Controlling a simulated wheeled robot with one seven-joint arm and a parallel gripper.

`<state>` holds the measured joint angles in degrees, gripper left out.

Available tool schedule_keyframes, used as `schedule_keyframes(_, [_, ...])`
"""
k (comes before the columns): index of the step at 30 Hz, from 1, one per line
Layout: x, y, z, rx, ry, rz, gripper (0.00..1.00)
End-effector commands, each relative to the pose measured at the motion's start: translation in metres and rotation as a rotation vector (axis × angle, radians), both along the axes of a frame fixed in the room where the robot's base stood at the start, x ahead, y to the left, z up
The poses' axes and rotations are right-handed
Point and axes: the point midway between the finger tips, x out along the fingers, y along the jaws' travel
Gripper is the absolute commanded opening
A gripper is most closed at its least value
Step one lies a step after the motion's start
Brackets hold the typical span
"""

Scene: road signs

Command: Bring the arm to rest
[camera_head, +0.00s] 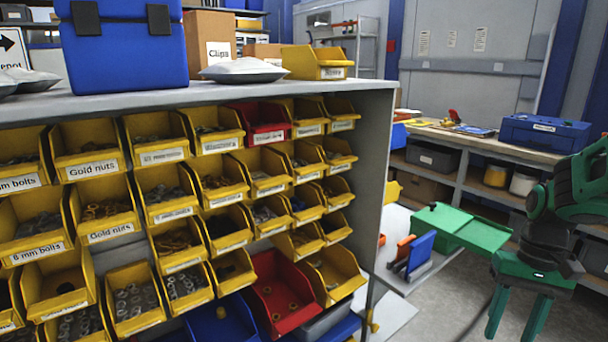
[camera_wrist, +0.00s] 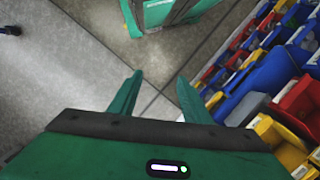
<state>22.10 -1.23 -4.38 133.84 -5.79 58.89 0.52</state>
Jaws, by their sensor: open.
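My green gripper (camera_head: 513,330) hangs at the lower right of the head view, its fingers pointing down over the grey floor. Its two fingers also show in the wrist view (camera_wrist: 160,78), spread apart with only bare floor between them. The gripper is open and empty. My arm comes in from the right edge of the head view, bent at the wrist. Nothing touches the fingers in either view.
A shelf rack (camera_head: 372,110) of yellow, red and blue bins fills the left. A blue case (camera_head: 130,45) and a box labelled Clips (camera_head: 209,38) stand on top. A workbench (camera_head: 470,143) with a blue toolbox (camera_head: 545,132) stands behind. Floor beneath the gripper is clear.

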Motion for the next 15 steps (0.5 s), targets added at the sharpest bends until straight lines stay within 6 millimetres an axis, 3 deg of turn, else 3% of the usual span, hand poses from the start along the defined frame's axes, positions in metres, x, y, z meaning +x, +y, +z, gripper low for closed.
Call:
schedule_keyframes(6, [-0.048,0.002,0.029,-0.080,-0.062,-0.060,0.44])
schedule_keyframes(15, [-0.107,0.004,0.043,-0.135,-0.134,-0.139,0.44])
